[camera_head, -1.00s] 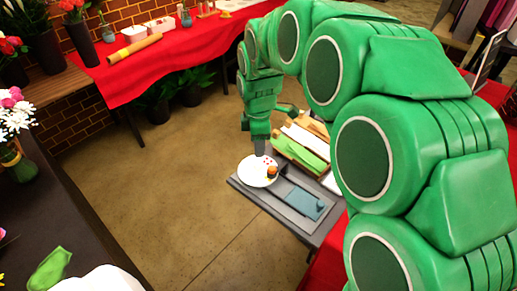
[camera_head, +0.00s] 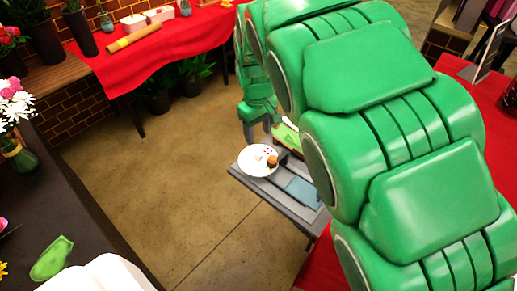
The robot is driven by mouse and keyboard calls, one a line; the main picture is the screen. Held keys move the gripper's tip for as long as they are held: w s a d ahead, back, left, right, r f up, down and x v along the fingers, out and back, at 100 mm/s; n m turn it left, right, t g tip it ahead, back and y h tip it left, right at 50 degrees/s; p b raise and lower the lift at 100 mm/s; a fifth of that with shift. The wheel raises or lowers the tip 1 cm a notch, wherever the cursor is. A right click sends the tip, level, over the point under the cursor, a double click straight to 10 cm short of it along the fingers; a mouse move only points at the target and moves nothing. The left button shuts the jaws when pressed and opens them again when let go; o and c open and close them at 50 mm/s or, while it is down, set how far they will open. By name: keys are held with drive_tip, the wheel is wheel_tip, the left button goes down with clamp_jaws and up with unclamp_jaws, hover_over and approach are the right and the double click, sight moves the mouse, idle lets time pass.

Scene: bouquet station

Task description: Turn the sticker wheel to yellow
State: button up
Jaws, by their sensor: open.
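The sticker wheel (camera_head: 250,163) is a white disc lying on a grey board at the table's near left end. Small red marks show near its upper right, and an orange-brown knob (camera_head: 272,160) sits on its right side. I cannot make out a yellow sticker. My gripper (camera_head: 258,132) is open and empty just behind the wheel's far edge, with its fingers pointing down and apart from the disc. My green arm hides what lies to the right.
The grey board (camera_head: 290,208) carries a blue-grey plate (camera_head: 303,192) right of the wheel. Green and tan pieces (camera_head: 287,138) lie behind, partly hidden by my arm. A red-covered table (camera_head: 170,50) stands at the back. Open floor (camera_head: 190,170) lies to the left.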

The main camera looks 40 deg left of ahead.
sight(259, 152)
drive_tip(key=shift+f+m, duration=0.2)
drive_tip(key=shift+m, duration=0.6)
drive_tip(key=shift+f, duration=3.85)
drive_tip(key=c, duration=1.1)
drive_tip(key=shift+o, duration=0.2)
drive_tip(key=shift+m, duration=0.6)
drive_tip(key=o, duration=1.1)
drive_tip(key=shift+c, duration=0.2)
